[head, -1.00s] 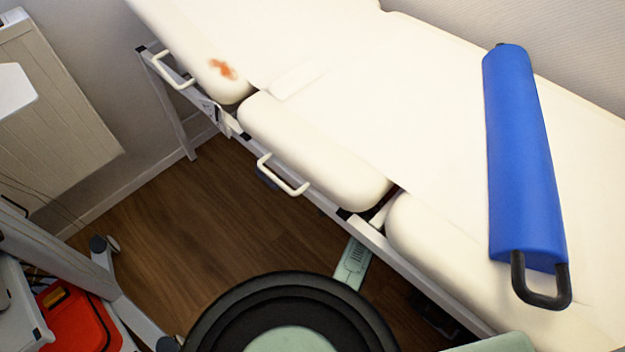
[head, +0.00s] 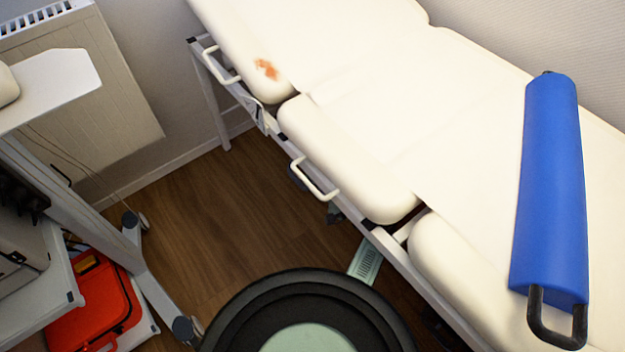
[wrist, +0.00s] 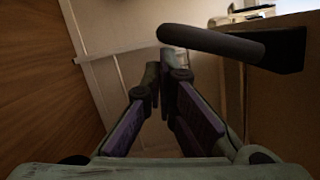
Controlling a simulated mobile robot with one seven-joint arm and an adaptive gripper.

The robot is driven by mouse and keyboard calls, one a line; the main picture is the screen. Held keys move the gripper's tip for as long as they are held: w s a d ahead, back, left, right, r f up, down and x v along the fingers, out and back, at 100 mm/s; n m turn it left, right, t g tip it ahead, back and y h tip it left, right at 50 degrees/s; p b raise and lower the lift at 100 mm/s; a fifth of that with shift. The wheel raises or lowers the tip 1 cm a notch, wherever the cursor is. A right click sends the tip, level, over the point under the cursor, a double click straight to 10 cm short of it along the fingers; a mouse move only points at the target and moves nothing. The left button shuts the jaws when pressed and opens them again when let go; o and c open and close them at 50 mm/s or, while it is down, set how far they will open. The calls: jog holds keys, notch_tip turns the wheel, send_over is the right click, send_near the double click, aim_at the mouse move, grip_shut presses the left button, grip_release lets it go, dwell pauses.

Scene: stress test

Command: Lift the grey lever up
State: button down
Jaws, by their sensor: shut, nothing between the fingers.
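A dark grey, rounded lever (wrist: 208,41) shows in the upper right of the wrist view. It runs from a free end on the left to a dark block (wrist: 285,50) beside a brownish surface. My gripper (wrist: 163,73) is shut and empty, with its fingers pointing away below and left of the lever. The right fingertip is close under the lever in the picture; I cannot tell if they touch. I cannot make out the lever or my gripper in the head view.
A cream padded couch (head: 365,135) with white side handles (head: 314,181) fills the right of the head view. A blue bolster (head: 552,190) lies on it. A trolley with a red case (head: 98,305) stands at lower left. Bare wooden floor (head: 225,220) lies between them.

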jog(key=shift+s+a+m, duration=0.25)
jog(key=shift+a+m, duration=0.1)
jog(key=shift+m, duration=0.35)
jog(key=s+a+m+t+p, duration=0.1)
jog(key=m, duration=0.2)
jog(key=s+a+r+m+p, duration=0.1)
jog(key=m+p, duration=0.1)
jog(key=s+a+m+t+p, duration=0.1)
jog(key=a+m, duration=0.1)
jog(key=m, duration=0.1)
jog(key=shift+r+m+t+p, duration=0.25)
jog(key=shift+m+t+p, duration=0.05)
jog(key=shift+a, duration=0.1)
dwell(0.7)
